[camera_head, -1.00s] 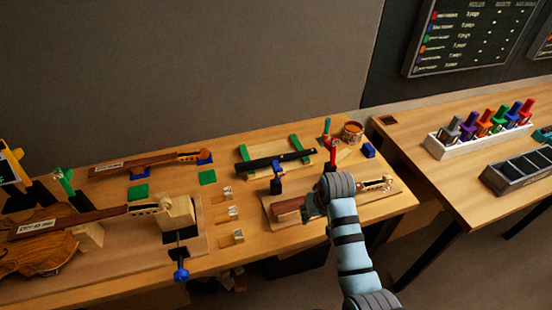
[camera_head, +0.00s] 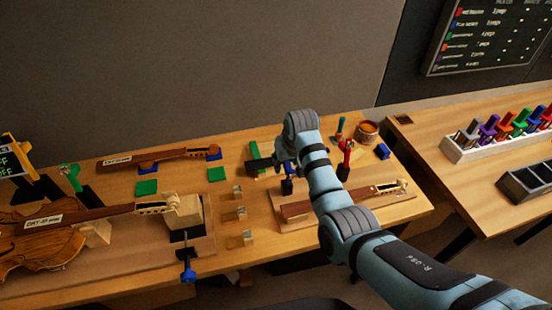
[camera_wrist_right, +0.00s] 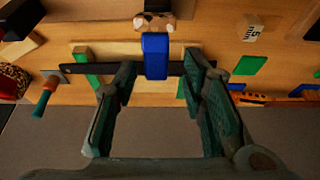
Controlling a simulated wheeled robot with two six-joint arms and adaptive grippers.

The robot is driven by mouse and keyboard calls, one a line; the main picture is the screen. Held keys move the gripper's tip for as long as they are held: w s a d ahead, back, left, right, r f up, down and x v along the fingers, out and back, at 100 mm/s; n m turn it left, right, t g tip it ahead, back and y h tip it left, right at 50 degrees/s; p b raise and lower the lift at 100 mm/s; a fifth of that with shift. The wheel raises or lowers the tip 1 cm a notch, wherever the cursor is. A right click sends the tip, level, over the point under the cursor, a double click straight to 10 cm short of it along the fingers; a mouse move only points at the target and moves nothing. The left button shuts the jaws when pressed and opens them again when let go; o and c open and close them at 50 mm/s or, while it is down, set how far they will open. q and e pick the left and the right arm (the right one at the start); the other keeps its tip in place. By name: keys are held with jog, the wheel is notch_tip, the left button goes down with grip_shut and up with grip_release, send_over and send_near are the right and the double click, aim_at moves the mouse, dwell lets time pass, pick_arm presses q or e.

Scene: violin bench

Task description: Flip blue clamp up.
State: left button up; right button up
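The blue clamp (camera_wrist_right: 155,55) stands out as a broad blue bar in the right wrist view. It lies between the fingertips of my right gripper (camera_wrist_right: 159,72). The fingers are apart, with a visible gap on each side of the blue bar. In the head view the blue clamp (camera_head: 289,170) is partly hidden by my right gripper (camera_head: 287,155), above its dark base, beside the board with a violin neck. My left gripper is not in view.
A red clamp (camera_head: 346,158) and an orange-topped jar (camera_head: 367,130) stand to the right. A black fingerboard (camera_wrist_right: 90,68) lies behind the blue clamp. A violin body (camera_head: 40,250) and another blue-handled clamp (camera_head: 187,270) are at left.

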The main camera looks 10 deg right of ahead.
jog(key=shift+f, duration=0.3)
jog(key=shift+s+d+r, duration=0.15)
jog(key=shift+s+d, duration=0.05)
jog(key=shift+s, duration=0.1)
jog(key=shift+c, duration=0.4)
jog(key=shift+w, duration=0.1)
grip_shut()
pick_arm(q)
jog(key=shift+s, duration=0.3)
